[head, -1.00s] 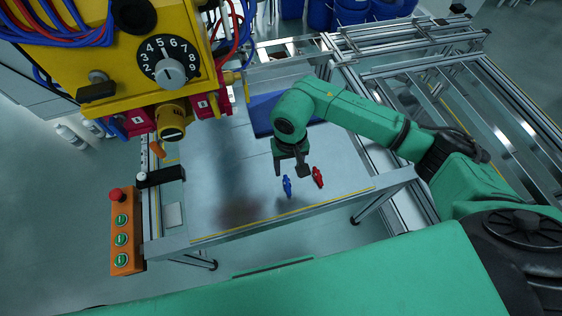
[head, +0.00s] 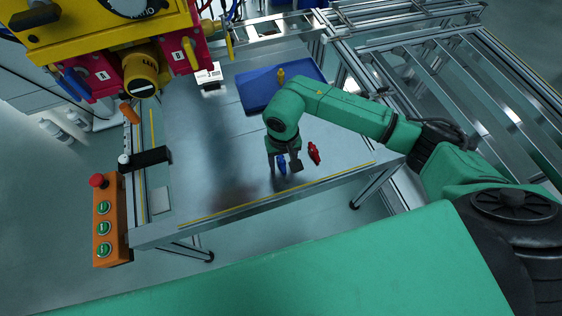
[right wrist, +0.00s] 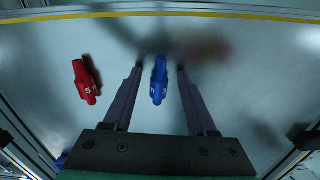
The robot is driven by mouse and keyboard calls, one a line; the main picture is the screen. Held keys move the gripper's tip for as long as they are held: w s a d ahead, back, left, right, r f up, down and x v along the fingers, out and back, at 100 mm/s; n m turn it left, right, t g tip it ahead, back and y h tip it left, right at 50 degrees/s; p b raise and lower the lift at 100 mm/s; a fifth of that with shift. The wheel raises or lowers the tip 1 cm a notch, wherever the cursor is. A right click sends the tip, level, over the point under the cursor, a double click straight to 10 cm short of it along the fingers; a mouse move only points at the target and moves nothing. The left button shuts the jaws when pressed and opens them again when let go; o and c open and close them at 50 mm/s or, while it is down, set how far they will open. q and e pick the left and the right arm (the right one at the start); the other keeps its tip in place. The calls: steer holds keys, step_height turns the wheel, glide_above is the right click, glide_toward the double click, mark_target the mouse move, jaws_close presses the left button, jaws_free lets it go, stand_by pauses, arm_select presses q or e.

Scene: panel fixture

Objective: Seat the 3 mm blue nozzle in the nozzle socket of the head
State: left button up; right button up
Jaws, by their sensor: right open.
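The blue nozzle (head: 282,167) lies on the table near its front edge. In the right wrist view the blue nozzle (right wrist: 159,80), marked 3, sits between the two fingers with a gap on each side. My right gripper (head: 283,161) is open and low over it, pointing down; in the wrist view its fingers (right wrist: 160,72) flank the nozzle without closing on it. The yellow head (head: 110,35) hangs at the upper left, with a yellow cylinder (head: 142,73) on its lower side; the socket opening cannot be made out. My left gripper is out of view.
A red nozzle (head: 314,153) marked 5 in the wrist view (right wrist: 85,82) lies close beside the blue one. A blue tray (head: 258,97) holding a yellow piece (head: 281,75) is behind my arm. An orange button box (head: 112,225) is at left. The table's middle is clear.

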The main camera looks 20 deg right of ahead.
mark_target(283, 165)
jaws_close()
steer(key=shift+r, duration=0.15)
steer(key=shift+r+p, duration=1.8)
steer(key=shift+r, duration=1.2)
steer(key=shift+f, duration=0.1)
